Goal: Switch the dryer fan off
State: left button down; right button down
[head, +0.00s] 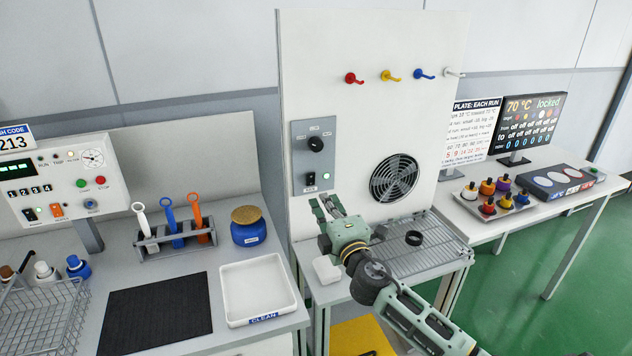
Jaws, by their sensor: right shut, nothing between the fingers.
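The dryer fan (394,178) is a round dark grille set in the white upright panel. Left of it a grey control plate (300,160) carries a black knob (316,144). Which way the rocker is pressed is too small to tell. My right gripper (325,205) is shut and empty, just below the control plate and close to the panel. Whether it touches the panel cannot be told. My left gripper is not in view.
Coloured hooks (390,76) stick out above. Left of the panel stand a blue jar (250,232) and a white tray (234,300).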

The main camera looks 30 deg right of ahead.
aim_at(312, 178)
jog(key=p+x, duration=0.1)
jog(key=x, duration=0.6)
jog(key=shift+w, duration=0.2)
jog(key=shift+w+d+r, duration=0.1)
jog(key=shift+w+r, duration=0.2)
jog(key=shift+r, duration=0.05)
jog(key=shift+s+f, duration=0.1)
jog(key=shift+f, duration=0.1)
